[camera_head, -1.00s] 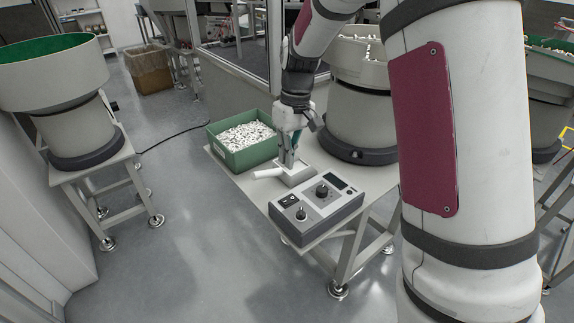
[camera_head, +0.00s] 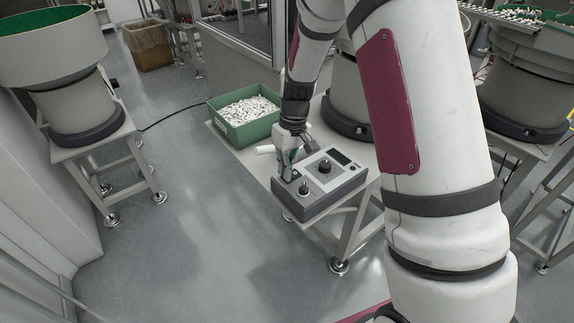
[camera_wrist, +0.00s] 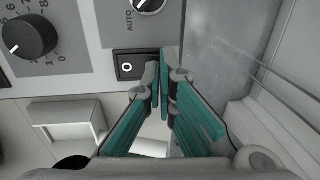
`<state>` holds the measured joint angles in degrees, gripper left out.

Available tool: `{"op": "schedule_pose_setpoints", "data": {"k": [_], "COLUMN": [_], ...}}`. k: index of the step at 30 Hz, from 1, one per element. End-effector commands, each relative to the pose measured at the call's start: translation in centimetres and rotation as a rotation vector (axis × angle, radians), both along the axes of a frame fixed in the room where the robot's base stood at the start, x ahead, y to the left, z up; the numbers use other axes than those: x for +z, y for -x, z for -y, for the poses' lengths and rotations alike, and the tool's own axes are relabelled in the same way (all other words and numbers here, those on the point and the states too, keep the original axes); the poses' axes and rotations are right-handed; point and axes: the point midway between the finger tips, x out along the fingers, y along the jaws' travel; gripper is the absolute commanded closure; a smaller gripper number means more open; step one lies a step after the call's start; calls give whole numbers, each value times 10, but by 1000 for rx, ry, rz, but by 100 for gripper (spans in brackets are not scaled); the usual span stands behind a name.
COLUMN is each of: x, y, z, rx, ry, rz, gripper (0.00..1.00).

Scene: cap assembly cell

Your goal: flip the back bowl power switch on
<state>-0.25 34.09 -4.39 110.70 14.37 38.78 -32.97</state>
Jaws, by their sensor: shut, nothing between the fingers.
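The control box (camera_head: 320,190) sits on the front end of the bowl's table, with two black knobs and a small display on its top. My gripper (camera_head: 288,176) points down at the box's left rear corner and hides the switch in the head view. In the wrist view the black power switch (camera_wrist: 127,67) shows a white "O" mark on its rocker. My gripper (camera_wrist: 164,62) is shut and empty, its fingertips at the right end of the switch. I cannot tell whether they touch it.
A green bin (camera_head: 245,120) of small white parts stands behind the box. A white handle-like piece (camera_head: 266,149) lies between them. The bowl feeder (camera_head: 347,110) stands to the right. Another feeder on its own stand (camera_head: 75,100) is at the left, with clear floor between.

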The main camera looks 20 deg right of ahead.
Motion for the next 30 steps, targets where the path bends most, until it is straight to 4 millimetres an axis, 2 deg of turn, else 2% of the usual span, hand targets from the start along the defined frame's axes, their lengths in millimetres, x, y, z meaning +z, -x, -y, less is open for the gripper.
{"op": "schedule_pose_setpoints", "data": {"k": [5, 8, 17, 30], "x": [-1, -10, -7, -1], "y": [0, 1, 1, -4], "z": [0, -3, -2, 11], "rx": [0, -2, -1, 0], "ry": [0, -2, -1, 0], "rz": [0, -2, 0, 1], "gripper": [100, 100, 100, 100]}}
